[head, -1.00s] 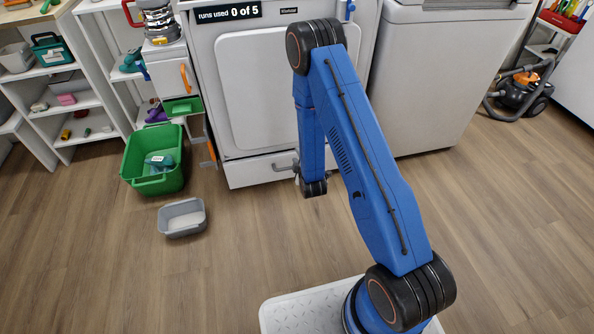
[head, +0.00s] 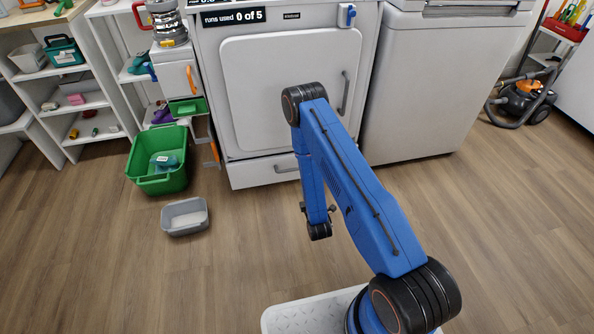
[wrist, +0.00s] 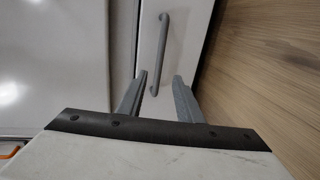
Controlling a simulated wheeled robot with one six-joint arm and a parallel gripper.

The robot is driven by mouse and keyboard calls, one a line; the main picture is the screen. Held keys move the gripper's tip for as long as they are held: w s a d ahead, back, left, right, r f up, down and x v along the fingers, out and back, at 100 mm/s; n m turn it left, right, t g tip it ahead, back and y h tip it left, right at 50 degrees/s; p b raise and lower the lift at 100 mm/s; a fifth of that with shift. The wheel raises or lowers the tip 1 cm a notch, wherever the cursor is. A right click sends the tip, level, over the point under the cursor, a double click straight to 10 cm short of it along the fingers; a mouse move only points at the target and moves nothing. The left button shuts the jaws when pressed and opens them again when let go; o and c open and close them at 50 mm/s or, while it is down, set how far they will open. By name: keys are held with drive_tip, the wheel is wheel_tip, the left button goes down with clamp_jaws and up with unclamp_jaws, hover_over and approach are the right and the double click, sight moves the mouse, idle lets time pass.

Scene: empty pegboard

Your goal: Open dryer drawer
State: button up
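The white dryer (head: 290,85) stands ahead, with its drawer (head: 250,174) low at the front. The drawer looks flush with the dryer in the head view. Its grey bar handle (head: 287,168) is partly hidden behind my arm there. In the wrist view the whole handle (wrist: 160,50) runs lengthwise on the white drawer front (wrist: 181,20), beyond my fingertips. My gripper (wrist: 160,96) is open and empty, its two grey fingers apart and roughly in line with the handle, not touching it. In the head view my gripper is mostly hidden by my wrist.
A grey tub (head: 184,216) and a green bin (head: 158,160) stand on the floor at the left. A white appliance (head: 430,85) stands right of the dryer.

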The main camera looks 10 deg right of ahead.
drive_tip(key=w+f, duration=0.1)
drive_tip(key=w, duration=0.4)
drive_tip(key=w+f, duration=0.1)
drive_tip(key=w, duration=0.3)
drive_tip(key=w+f, duration=0.1)
drive_tip(key=w, duration=0.4)
drive_tip(key=shift+w, duration=0.35)
clamp_jaws()
